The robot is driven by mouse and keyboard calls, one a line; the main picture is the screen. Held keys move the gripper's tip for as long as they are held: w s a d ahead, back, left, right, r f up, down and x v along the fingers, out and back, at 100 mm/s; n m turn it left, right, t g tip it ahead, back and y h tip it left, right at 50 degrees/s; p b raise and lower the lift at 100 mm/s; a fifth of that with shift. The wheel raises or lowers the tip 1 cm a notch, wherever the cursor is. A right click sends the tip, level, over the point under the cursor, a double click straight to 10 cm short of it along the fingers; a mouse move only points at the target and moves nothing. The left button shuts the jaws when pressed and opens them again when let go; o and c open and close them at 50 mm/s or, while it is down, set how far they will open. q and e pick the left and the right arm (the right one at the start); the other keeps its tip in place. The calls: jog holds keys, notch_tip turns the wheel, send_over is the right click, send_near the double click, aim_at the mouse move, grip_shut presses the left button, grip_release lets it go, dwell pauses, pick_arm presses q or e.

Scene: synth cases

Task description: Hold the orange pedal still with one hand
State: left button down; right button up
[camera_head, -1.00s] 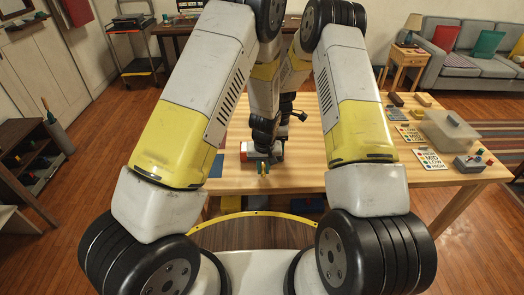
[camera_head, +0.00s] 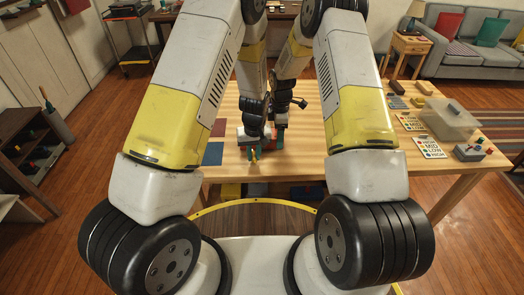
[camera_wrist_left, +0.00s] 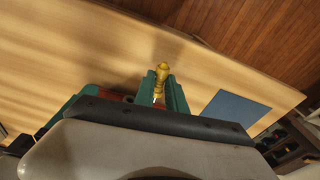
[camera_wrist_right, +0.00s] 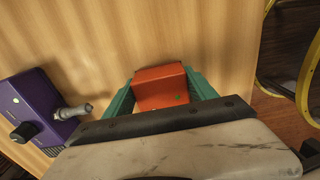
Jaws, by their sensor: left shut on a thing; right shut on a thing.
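The orange pedal (camera_wrist_right: 162,88) sits on the wooden table between the green fingers of my right gripper (camera_wrist_right: 163,95), which is shut on it. My left gripper (camera_wrist_left: 162,92) is shut on a yellow plug (camera_wrist_left: 161,75) with a metal tip. In the head view the left gripper (camera_head: 254,155) is near the table's front edge, with the right gripper (camera_head: 280,140) close by on its right. The arms hide most of the pedal there. A purple pedal (camera_wrist_right: 33,105) with a black knob and a silver plug (camera_wrist_right: 75,111) stands apart from the orange one.
A blue mat (camera_head: 213,153) and a maroon mat (camera_head: 218,127) lie left of the grippers. On the right are label cards (camera_head: 428,147), a translucent box (camera_head: 447,122) and a grey box with knobs (camera_head: 473,152). Bare table (camera_head: 340,165) lies between.

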pick_arm(q)
jog(key=w+a+n, duration=0.1)
jog(key=a, duration=0.2)
jog(key=w+a+r+n+g, duration=0.1)
jog(key=w+a, duration=0.1)
jog(key=a, duration=0.1)
jog(key=w+a+n+g, duration=0.1)
jog(key=a+n, duration=0.1)
jog(key=a, duration=0.2)
jog(key=shift+w+a+r+h, duration=0.1)
jog(key=shift+w+r+h, duration=0.2)
jog(key=shift+r, duration=0.1)
jog(key=w+a+r+n+g+h, duration=0.2)
jog(key=a+r+n, duration=0.15)
jog(key=a, duration=0.65)
jog(key=shift+w+a+x, duration=0.1)
jog(key=shift+w+x, duration=0.1)
jog(key=shift+x, duration=1.1)
jog(key=shift+w+a+x, duration=0.15)
jog(key=shift+w+x, duration=0.05)
jog(key=shift+x, duration=1.15)
jog(key=c, duration=1.3)
grip_release()
jog(key=v, duration=1.1)
jog(key=shift+w+a+r, duration=0.15)
jog(key=shift+a+r, duration=0.15)
jog(key=shift+a, duration=0.05)
